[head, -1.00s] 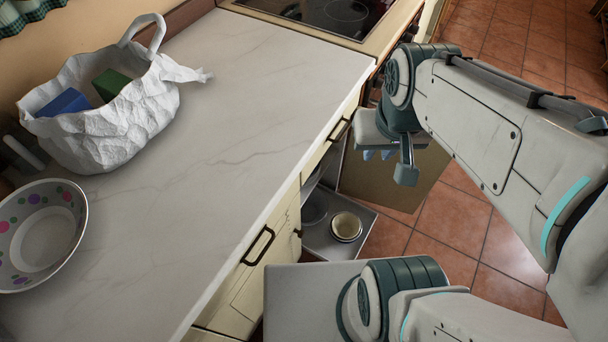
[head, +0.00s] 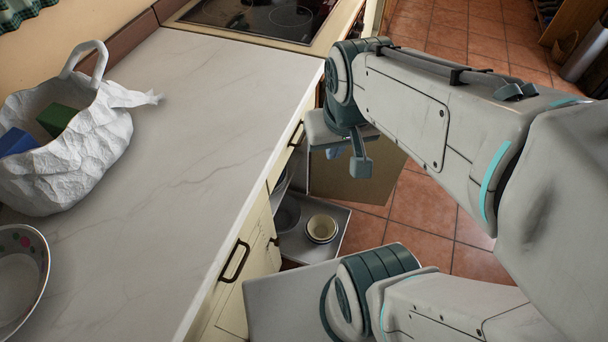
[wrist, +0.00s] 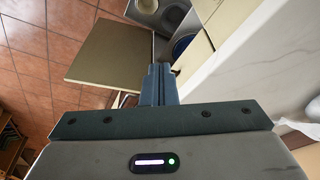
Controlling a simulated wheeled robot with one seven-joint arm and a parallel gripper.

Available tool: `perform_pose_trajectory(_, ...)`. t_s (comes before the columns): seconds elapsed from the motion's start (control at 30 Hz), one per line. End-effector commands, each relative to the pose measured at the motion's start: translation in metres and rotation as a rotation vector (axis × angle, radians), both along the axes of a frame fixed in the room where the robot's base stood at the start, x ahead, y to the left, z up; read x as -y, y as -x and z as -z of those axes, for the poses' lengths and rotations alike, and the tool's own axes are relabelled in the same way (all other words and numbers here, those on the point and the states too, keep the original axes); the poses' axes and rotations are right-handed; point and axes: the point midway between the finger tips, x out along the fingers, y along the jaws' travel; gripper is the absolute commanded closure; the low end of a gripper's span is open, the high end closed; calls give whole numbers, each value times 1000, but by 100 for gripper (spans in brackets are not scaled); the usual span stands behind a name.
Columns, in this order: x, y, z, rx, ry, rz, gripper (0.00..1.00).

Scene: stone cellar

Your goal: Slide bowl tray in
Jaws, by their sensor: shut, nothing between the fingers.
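The bowl tray (head: 299,247) is a grey pull-out shelf sticking out of the lower cabinet under the counter. A cream bowl (head: 321,228) stands near its outer end, with a grey bowl (head: 285,217) further in. In the wrist view the tray's bowls show at the top, including a grey bowl (wrist: 172,17) and a blue-rimmed bowl (wrist: 183,48). My gripper (head: 334,153) is shut and empty, beyond the tray and above the open cabinet door (head: 362,178). Its closed fingers (wrist: 158,82) show in the wrist view; contact with the tray is not visible.
The marble counter (head: 205,110) holds a white bag (head: 75,160) and a spotted bowl (head: 18,285). A dark cooktop (head: 265,18) lies at the back. A drawer front with a handle (head: 235,261) is beside the opening. Tiled floor (head: 440,205) is open to the right.

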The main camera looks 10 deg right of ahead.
Motion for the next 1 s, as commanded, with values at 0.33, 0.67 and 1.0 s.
perform_pose_trajectory(0.33, 17, -50, 63, -120, -139, 233, 100)
perform_pose_trajectory(0.67, 54, -110, 147, -243, -311, 527, 100)
perform_pose_trajectory(1.0, 112, -161, 255, -347, -485, 840, 100)
